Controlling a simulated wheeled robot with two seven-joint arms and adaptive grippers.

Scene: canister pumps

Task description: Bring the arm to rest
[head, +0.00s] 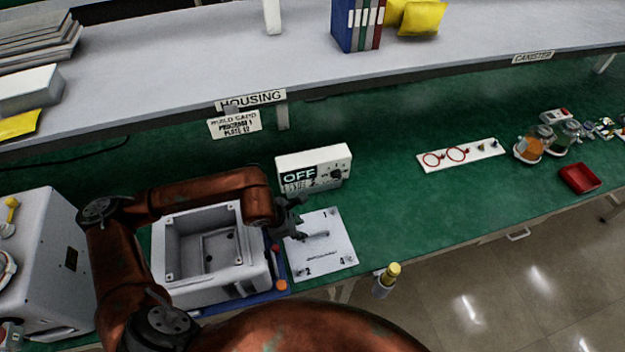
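My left arm comes in from the left and bends over the grey open housing box (212,250). Its dark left gripper (297,220) hangs at the left edge of a white numbered plate (335,255) on the green bench. I cannot tell whether its fingers are open or shut, or whether they touch the plate. A small grey bar shape (316,236) shows beside the fingers, over the plate. I see nothing clearly held. My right gripper is out of view.
A white OFF switch box (318,168) stands behind the plate. A grey machine (45,255) is at the left. A yellow-capped bottle (387,280) is at the front edge. Red rings on a white board (462,154), jars and a red tray (579,178) are rightward. Mid-right bench is clear.

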